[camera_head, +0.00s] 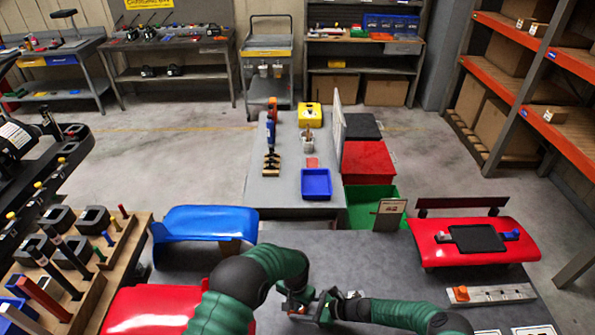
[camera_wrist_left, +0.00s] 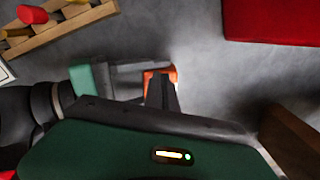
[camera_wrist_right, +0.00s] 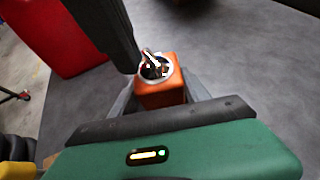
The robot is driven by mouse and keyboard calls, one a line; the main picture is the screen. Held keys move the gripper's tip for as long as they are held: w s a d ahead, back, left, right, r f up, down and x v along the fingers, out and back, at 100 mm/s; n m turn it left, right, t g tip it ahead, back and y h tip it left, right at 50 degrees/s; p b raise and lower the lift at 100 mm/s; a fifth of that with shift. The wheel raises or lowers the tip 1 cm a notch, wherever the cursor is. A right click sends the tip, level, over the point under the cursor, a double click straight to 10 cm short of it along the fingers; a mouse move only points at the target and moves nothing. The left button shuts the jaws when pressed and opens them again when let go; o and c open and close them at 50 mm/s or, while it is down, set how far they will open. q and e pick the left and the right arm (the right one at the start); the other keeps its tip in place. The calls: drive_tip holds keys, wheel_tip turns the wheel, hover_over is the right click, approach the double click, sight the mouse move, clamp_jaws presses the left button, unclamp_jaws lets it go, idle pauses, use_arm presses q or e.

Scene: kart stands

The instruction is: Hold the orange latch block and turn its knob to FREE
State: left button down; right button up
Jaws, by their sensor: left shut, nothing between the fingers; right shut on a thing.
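The orange latch block shows in the right wrist view (camera_wrist_right: 162,92), with a round silver plate and a dark-and-metal knob (camera_wrist_right: 153,65) on its face. My right gripper (camera_wrist_right: 160,84) is shut on the block, one finger on each side. A dark part of my left arm or gripper comes close to the knob from the upper left. In the left wrist view, the orange block (camera_wrist_left: 149,75) is partly hidden behind the shut fingers of my left gripper (camera_wrist_left: 162,80). Whether they touch the knob is unclear. In the head view both grippers meet above the grey table; the knob's setting is unreadable.
The grey table (camera_head: 385,262) is mostly bare around the grippers. A strip with an orange end and knobs (camera_head: 490,293) lies at its right. A red panel with a black tray (camera_head: 475,240) stands behind it. A wooden rack of tools (camera_head: 75,285) is at left.

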use_arm(q)
drive_tip(key=shift+w+a, duration=0.35)
drive_tip(key=shift+a, duration=0.05)
idle(0.7)
drive_tip(key=shift+s+a+r, duration=0.1)
drive_tip(key=shift+s+a, duration=0.15)
drive_tip(key=shift+s, duration=0.05)
wheel_tip(320, 180, up, 6)
drive_tip(key=shift+f, duration=0.1)
idle(0.5)
use_arm(e)
drive_tip(key=o, duration=1.1)
drive_tip(key=shift+c, duration=0.2)
